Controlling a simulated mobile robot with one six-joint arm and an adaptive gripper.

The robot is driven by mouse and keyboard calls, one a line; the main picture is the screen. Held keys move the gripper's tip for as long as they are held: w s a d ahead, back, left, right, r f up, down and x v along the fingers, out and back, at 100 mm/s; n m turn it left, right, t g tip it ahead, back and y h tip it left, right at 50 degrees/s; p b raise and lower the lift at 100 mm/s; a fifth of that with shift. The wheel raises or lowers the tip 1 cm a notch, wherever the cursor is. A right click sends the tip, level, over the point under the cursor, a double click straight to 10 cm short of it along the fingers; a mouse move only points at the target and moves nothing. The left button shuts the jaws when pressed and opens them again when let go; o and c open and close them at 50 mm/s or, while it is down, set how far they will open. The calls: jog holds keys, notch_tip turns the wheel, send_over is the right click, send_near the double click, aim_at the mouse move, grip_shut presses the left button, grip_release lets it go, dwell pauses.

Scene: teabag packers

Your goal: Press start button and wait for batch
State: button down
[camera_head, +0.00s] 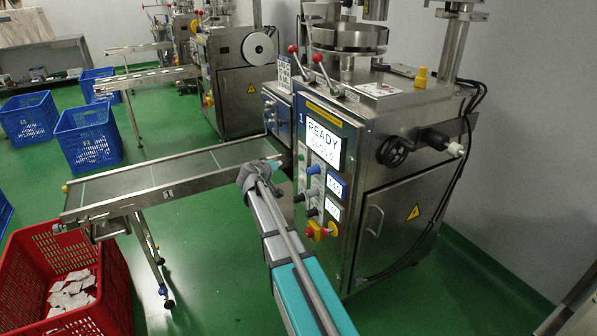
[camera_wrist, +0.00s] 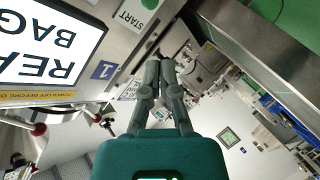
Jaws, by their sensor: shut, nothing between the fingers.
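The teabag packer (camera_head: 385,135) marked 1 stands at the right with its screen (camera_head: 324,145) lit and reading READY; the smaller line below is hard to read. In the wrist view the screen (camera_wrist: 45,50) is upside down and cut off. The green start button (camera_wrist: 150,3) is at the top edge, beside the START label (camera_wrist: 130,16). My gripper (camera_wrist: 159,57) is shut and empty, its tips below and slightly right of the button in the picture, apparently apart from it. In the head view my gripper (camera_head: 276,162) is left of the control panel, over the conveyor's near end.
A conveyor (camera_head: 150,182) runs left from the packer to a red crate (camera_head: 115,290) with several white packets. Several blue crates (camera_head: 88,140) and another packer (camera_head: 240,85) stand behind. A red-and-yellow emergency stop (camera_head: 318,231) is low on the panel.

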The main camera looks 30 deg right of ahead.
aim_at(301, 157)
jog(key=w+d+f+n+t+b, duration=0.1)
jog(key=w+f+n+t+b, duration=0.1)
jog(key=w+f+b, duration=0.3)
jog(key=w+t+b, duration=0.1)
jog(key=w+b, duration=0.2)
jog(key=shift+d+f+t+h+b, duration=0.2)
jog(key=shift+f+t+h+b, duration=0.1)
jog(key=shift+f, duration=0.1)
jog(key=shift+d, duration=0.15)
jog(key=d, duration=0.8)
jog(key=shift+w+d, duration=0.2)
jog(key=shift+d, duration=0.05)
